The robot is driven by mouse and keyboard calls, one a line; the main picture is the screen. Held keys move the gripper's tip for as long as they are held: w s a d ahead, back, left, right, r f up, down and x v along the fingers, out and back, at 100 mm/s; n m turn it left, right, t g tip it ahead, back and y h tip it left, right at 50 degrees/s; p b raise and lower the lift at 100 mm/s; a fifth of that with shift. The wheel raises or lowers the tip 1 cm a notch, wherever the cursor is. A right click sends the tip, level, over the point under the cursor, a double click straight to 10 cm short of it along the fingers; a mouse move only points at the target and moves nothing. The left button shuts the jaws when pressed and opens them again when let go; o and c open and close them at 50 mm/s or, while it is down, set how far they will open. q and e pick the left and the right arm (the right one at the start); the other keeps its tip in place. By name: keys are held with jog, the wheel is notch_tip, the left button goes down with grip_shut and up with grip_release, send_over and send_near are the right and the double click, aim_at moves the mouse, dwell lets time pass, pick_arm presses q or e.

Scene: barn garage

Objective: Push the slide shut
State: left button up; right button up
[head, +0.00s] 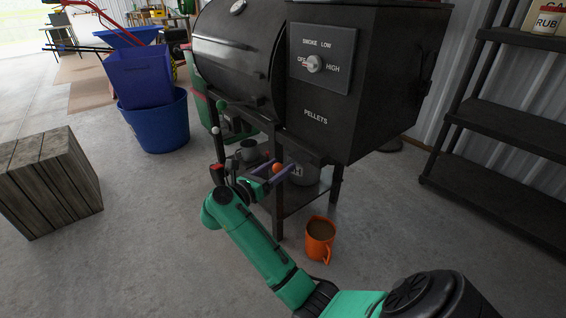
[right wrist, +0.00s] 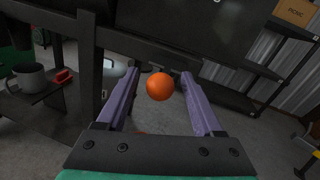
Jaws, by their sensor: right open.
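A black pellet smoker (head: 340,110) stands ahead, with a dial and "PELLETS" lettering on its hopper. An orange ball (head: 277,168), perhaps the slide's knob, shows below the hopper. It also shows in the right wrist view (right wrist: 160,86). The slide itself cannot be made out. My right gripper (head: 279,174) is open, its purple fingers on either side of the ball in the picture. In the right wrist view gaps show between the ball and both fingers (right wrist: 160,74); contact is not visible. My left gripper is out of view.
An orange mug (head: 320,238) stands on the floor near my right forearm. A grey mug (head: 248,151) sits on the smoker's lower shelf. Blue tubs (head: 158,122) and a wooden crate (head: 62,178) are at left; black shelves (head: 495,130) are at right.

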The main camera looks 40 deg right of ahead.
jog(key=shift+a, duration=0.1)
grip_shut()
dwell(1.2)
